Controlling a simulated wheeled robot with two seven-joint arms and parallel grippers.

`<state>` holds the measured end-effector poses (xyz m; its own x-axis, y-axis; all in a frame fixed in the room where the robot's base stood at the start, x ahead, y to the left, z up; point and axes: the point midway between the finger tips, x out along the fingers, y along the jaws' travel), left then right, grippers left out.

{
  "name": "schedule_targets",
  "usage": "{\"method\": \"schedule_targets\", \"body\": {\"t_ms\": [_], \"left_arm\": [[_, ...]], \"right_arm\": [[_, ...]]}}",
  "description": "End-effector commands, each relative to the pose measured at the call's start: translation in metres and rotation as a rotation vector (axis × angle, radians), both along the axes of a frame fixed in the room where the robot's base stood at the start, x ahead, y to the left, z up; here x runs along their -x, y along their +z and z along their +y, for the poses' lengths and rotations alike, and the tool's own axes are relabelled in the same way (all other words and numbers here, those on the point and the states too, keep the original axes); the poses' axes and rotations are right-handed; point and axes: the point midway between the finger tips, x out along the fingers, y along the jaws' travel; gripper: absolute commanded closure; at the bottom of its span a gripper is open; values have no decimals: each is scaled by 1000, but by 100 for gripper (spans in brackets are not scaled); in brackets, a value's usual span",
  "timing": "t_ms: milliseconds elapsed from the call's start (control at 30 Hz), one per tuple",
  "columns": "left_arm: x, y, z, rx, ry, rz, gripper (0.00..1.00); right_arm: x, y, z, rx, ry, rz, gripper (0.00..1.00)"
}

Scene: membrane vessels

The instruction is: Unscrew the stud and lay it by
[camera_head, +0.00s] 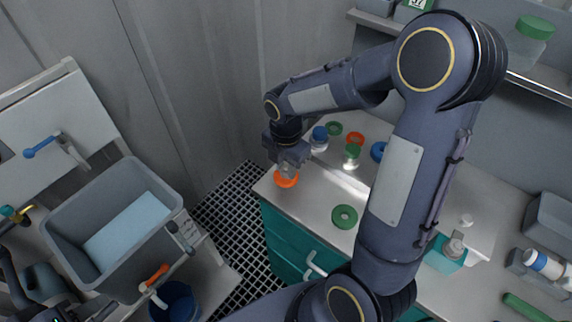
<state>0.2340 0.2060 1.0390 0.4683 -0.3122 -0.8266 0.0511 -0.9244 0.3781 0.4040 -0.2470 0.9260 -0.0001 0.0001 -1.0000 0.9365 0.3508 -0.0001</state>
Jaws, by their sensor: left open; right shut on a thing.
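My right gripper (287,166) hangs over the near left corner of the steel worktop. It is shut on a small pale piece, mostly hidden by the fingers; I cannot tell if it is the stud. An orange ring (287,181) lies directly below the fingertips; I cannot tell if they touch. On the right of the worktop, a teal block (443,262) holds a grey upright part (455,244), with a small pale knob (466,220) just behind it. My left gripper (38,296) shows as dark parts in the lower left corner, open and partly cut off.
A green-lidded jar (352,156), a blue-lidded jar (320,138) and a green ring (344,216) stand or lie near the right gripper. A grey bin (160,192) is at left, a blue bucket (176,302) below it. My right arm hides the worktop's middle.

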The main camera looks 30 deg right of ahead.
Motion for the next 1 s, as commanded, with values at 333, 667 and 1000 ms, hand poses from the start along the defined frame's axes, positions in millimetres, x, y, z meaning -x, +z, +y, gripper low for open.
{"method": "schedule_targets", "body": {"t_ms": [333, 667, 1000], "left_arm": [[0, 5, 0, 0, 0, 0, 57], [0, 17, 0, 0, 0, 0, 57], [0, 28, 0, 0, 0, 0, 57]], "right_arm": [[0, 4, 0, 0, 38, 0, 99], [0, 17, 0, 0, 38, 0, 99], [0, 31, 0, 0, 38, 0, 99]]}}
